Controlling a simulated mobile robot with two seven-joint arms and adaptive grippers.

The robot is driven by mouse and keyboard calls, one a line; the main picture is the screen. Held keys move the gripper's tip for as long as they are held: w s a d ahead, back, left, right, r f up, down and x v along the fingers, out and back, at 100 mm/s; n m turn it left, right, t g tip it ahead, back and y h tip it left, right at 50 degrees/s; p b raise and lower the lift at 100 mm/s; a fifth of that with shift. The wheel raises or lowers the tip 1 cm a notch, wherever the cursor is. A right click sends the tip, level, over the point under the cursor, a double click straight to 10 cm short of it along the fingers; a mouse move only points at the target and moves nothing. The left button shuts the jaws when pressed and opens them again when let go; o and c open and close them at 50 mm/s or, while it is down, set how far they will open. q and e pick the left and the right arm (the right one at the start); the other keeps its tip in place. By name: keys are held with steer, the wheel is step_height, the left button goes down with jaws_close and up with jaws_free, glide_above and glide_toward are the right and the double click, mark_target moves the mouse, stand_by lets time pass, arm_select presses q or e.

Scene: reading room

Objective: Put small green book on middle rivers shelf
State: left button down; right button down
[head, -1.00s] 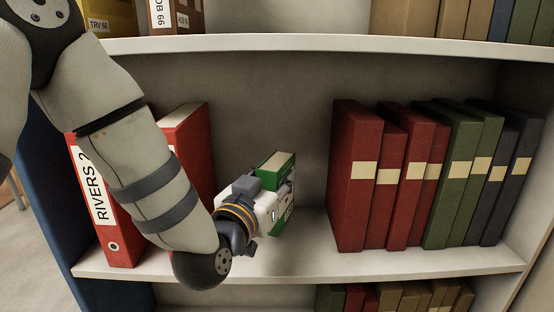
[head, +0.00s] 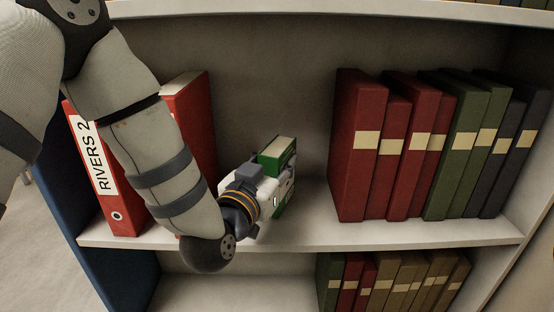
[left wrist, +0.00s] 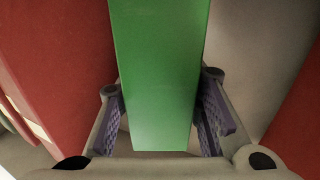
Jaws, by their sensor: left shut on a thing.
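The small green book (head: 279,151) stands upright over the middle shelf (head: 290,232), in the gap between the red binders and the row of books. It also fills the middle of the left wrist view (left wrist: 160,75). My left gripper (head: 268,180) is shut on the book, with one finger pad on each side of it in the left wrist view (left wrist: 162,125). The gripper hides the book's lower part, so I cannot tell whether it touches the shelf. A binder (head: 98,174) labelled RIVERS 2 stands at the left. My right gripper is not in view.
Another red binder (head: 196,120) stands left of the gripper, partly behind my arm. Several red, green and dark books, starting with a red one (head: 356,150), stand to the right. Free room lies between them and the green book. A lower shelf holds small books (head: 384,283).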

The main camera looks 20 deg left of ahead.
arm_select(q)
steer(key=shift+f, duration=0.25)
steer(key=c, duration=1.1)
jaws_free()
steer(key=shift+o, duration=0.2)
